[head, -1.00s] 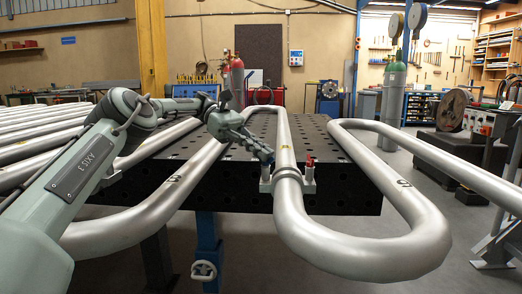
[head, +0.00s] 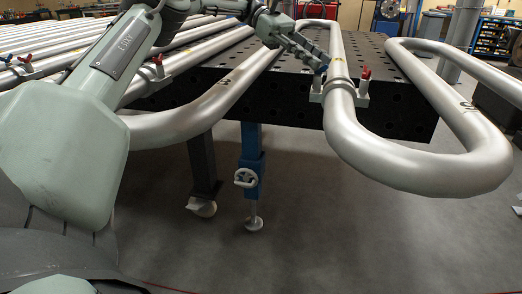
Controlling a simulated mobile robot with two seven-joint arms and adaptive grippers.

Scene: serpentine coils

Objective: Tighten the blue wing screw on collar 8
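A collar (head: 338,86) sits around the silver tube at the front edge of the black perforated table. A red wing screw (head: 365,73) stands on its right side. A small blue wing screw (head: 322,69) shows on its left side, partly hidden by my fingers. My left gripper (head: 318,64) reaches in from the upper left, with its fingertips at the blue screw. At this size I cannot tell whether the fingers are closed on it. No number 8 is readable on the collar. My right gripper is not in view.
The black table (head: 290,92) carries long silver serpentine tubes (head: 430,165), whose bends stick out past its front edge. Other collars with red wing screws (head: 157,61) stand on the tubes at the left. A blue table leg (head: 252,150) with a handwheel stands below. The grey floor in front is clear.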

